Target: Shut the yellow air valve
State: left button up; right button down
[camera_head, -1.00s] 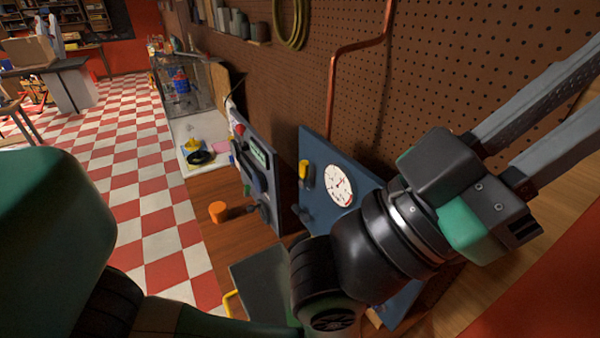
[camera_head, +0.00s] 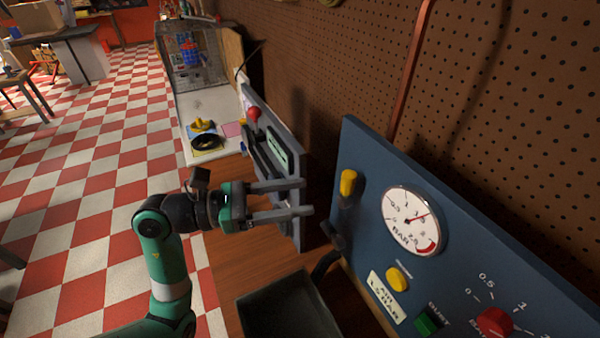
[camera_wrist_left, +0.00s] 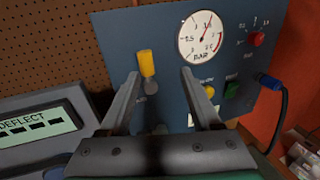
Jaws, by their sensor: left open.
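The yellow air valve (camera_head: 348,183) is on the left part of the blue panel, its handle upright. It also shows in the left wrist view (camera_wrist_left: 147,63), between my fingertips but closer to the left one. My left gripper (camera_head: 306,198) is open and empty, its fingers pointing at the panel. In the head view a gap shows between the fingertips and the valve. The lower part of the valve is grey. My right gripper is not in view.
The blue panel (camera_head: 450,215) also carries a pressure gauge (camera_head: 411,221), a yellow button (camera_head: 398,279), a green button (camera_head: 428,320) and a red knob (camera_head: 494,322). A second panel (camera_head: 272,150) stands just behind my gripper. A dark tray (camera_head: 290,308) lies in front.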

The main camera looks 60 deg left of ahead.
aim_at(347, 187)
pick_arm(q)
jog(key=w+d+f+n+y+p, duration=0.1)
jog(key=w, duration=0.9)
jog(key=shift+f+t, duration=0.2)
jog(key=shift+t, duration=0.1)
grip_shut()
dwell(1.2)
